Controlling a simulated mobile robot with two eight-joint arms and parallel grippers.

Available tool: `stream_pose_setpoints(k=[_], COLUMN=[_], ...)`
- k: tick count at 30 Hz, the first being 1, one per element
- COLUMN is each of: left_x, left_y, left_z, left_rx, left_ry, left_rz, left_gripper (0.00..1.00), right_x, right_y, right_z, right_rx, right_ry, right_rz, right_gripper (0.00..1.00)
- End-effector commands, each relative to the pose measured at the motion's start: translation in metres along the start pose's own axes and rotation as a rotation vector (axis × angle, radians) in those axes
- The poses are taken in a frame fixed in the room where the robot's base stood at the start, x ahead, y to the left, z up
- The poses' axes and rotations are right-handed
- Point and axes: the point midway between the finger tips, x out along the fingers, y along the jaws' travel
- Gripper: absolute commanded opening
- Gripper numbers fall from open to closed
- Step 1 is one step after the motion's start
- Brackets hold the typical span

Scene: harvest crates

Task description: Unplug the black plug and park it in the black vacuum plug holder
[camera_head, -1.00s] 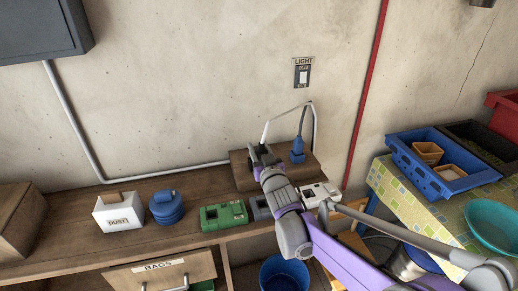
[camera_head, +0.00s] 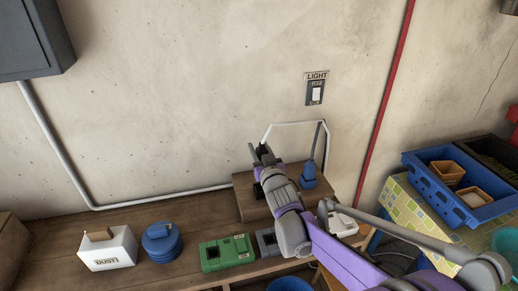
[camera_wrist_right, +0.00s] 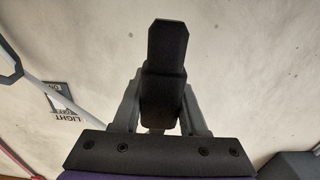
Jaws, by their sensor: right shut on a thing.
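My right gripper (camera_head: 261,152) is shut on the black plug (camera_head: 264,149). In the right wrist view the black plug (camera_wrist_right: 163,75) stands between the two grey fingers of the gripper (camera_wrist_right: 160,110). The plug is held above the wooden block (camera_head: 244,202), in front of the wall. A dark patch shows on the block below the gripper, partly hidden by my arm. A blue plug (camera_head: 309,177) with a dark cord stands upright on the block's right side. A dark grey slotted box (camera_head: 267,242) on the bench is partly hidden by my arm; I cannot tell if it is the holder. My left gripper is out of view.
On the bench are a white dust box (camera_head: 107,257), a blue ribbed container (camera_head: 162,244), a green slotted box (camera_head: 227,253) and a whitish box (camera_head: 343,224). A light switch (camera_head: 315,93) is on the wall. A blue crate (camera_head: 460,195) stands at right.

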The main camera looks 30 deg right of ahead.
Motion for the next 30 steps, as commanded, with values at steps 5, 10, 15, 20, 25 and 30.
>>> stream_pose_setpoints(k=[5, 10, 15, 20, 25, 30], left_x=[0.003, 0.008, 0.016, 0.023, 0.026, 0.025], left_y=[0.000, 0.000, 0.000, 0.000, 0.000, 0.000], left_z=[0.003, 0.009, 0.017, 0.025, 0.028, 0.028], left_rx=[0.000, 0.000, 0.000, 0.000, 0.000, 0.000], left_ry=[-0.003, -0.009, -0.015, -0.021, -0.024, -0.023], left_rz=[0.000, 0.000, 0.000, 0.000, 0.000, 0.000], left_gripper=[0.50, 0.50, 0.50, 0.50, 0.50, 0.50], right_x=[0.000, 0.000, 0.000, 0.000, 0.000, 0.000], right_y=[0.000, 0.000, 0.000, 0.000, 0.000, 0.000], right_z=[0.006, 0.019, 0.037, 0.051, 0.058, 0.058], right_rx=[0.000, 0.000, 0.000, 0.000, 0.000, 0.000], right_ry=[-0.001, -0.001, -0.002, -0.002, 0.000, 0.001], right_rz=[0.000, -0.001, 0.000, 0.000, 0.000, 0.000], right_gripper=[0.00, 0.00, 0.00, 0.00, 0.00, 0.00])
